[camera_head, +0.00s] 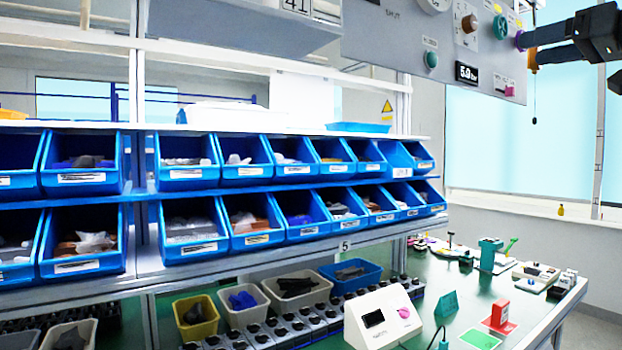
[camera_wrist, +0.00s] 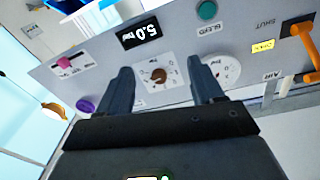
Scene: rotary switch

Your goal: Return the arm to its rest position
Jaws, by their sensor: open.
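My gripper (camera_head: 528,46) is at the upper right of the head view, beside the right end of a grey control panel (camera_head: 400,38). In the wrist view my gripper (camera_wrist: 158,68) has its two dark fingers spread apart with nothing held. A brown rotary knob (camera_wrist: 158,75) on a white dial plate shows between the fingers, on the panel behind them. The brown knob also shows in the head view (camera_head: 469,23), left of the fingertips and clear of them.
Blue bins (camera_head: 190,160) fill shelves at left. A green bench (camera_head: 480,285) holds a white box (camera_head: 383,318).

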